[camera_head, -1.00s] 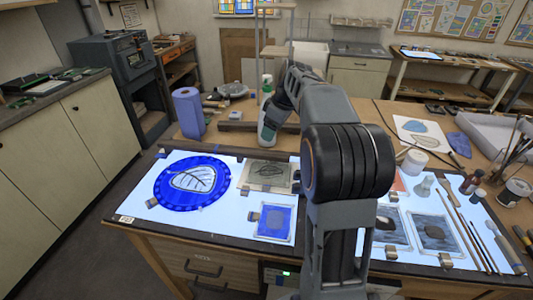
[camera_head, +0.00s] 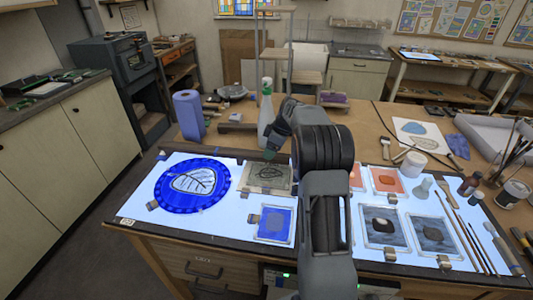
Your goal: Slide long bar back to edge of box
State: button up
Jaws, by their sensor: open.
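The light box (camera_head: 150,219) is a glowing white panel with a dark frame on the desk. A long dark bar (camera_head: 215,151) lies along its back edge, left of my arm. Its right part is behind my wrist, and I cannot tell whether it sits flush with the edge. My gripper (camera_head: 270,154) points down near the back of the box, by the right part of the bar. It is open; its fingers are small and dark here, and contact with the bar cannot be made out.
A spray bottle (camera_head: 265,112) stands just behind my wrist. A blue roll (camera_head: 188,114) and a brown block (camera_head: 237,127) are at the back left. On the box lie a blue leaf disc (camera_head: 170,205), a leaf pane (camera_head: 267,177) and several small panes. Brushes lie at the right.

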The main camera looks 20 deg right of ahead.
jog(key=shift+x, duration=1.7)
